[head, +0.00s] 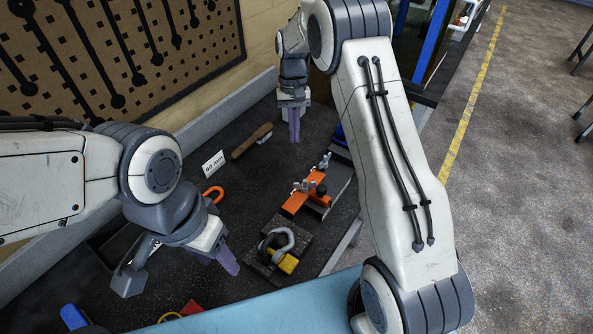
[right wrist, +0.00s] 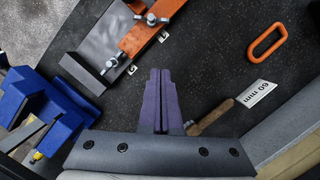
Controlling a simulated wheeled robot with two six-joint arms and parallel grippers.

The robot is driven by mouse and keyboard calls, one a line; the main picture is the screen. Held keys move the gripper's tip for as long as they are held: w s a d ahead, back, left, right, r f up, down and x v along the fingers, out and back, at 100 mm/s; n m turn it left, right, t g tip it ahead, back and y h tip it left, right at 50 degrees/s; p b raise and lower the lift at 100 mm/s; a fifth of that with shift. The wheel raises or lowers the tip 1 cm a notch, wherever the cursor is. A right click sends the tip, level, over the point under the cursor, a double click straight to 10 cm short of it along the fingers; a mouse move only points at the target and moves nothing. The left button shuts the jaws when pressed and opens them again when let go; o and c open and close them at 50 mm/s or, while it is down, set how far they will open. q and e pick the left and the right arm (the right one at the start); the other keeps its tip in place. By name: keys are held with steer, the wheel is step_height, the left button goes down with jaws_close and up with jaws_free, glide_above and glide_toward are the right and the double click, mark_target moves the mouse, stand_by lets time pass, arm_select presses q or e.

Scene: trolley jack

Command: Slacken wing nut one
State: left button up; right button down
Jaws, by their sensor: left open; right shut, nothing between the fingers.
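An orange bar fixture (head: 296,203) on a grey metal plate (right wrist: 96,47) lies on the dark bench. One silver wing nut (right wrist: 152,19) sits on the orange part and another wing nut (right wrist: 113,63) at the plate's end, each near a small number tag too small to read surely. I cannot tell which is number one. My right gripper (head: 294,138) is shut and empty, pointing down beyond the fixture; its closed purple fingers (right wrist: 158,72) are apart from both nuts. My left gripper (head: 228,262) is open and empty, left of a dark block.
A dark block (head: 262,267) carries a grey shackle and a yellow piece. An orange ring (head: 214,193), a "60 mm" card (head: 213,163) and a wooden-handled tool (head: 252,141) lie on the bench. A blue vise-like object (right wrist: 40,110) is near my right gripper.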

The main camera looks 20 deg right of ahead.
mark_target(305, 186)
steer(key=p+x, duration=0.1)
steer(key=x, duration=0.2)
steer(key=p+x, duration=0.1)
steer(key=x, duration=0.2)
steer(key=p+x, duration=0.1)
steer(key=x, duration=0.2)
steer(key=shift+s+f+p, duration=0.1)
steer(key=shift+s+p, duration=0.2)
steer(key=shift+p, duration=0.05)
steer(key=shift+s+a+p, duration=0.15)
steer(key=shift+s+p, duration=0.2)
steer(key=shift+s, duration=0.2)
steer(key=shift+s+a+p, duration=0.15)
steer(key=shift+s+p, duration=0.15)
steer(key=shift+s, duration=0.2)
steer(key=shift+s+a+f+p, duration=0.15)
steer(key=shift+s+p, duration=0.15)
steer(key=shift+s, duration=0.35)
steer(key=shift+s+a+n+h+b, duration=0.2)
steer(key=shift+n+b, duration=0.1)
steer(key=shift+n, duration=0.45)
steer(key=shift+s+a+n+h+b, duration=0.1)
steer(key=shift+a+n+h+b, duration=0.15)
steer(key=shift+n, duration=0.5)
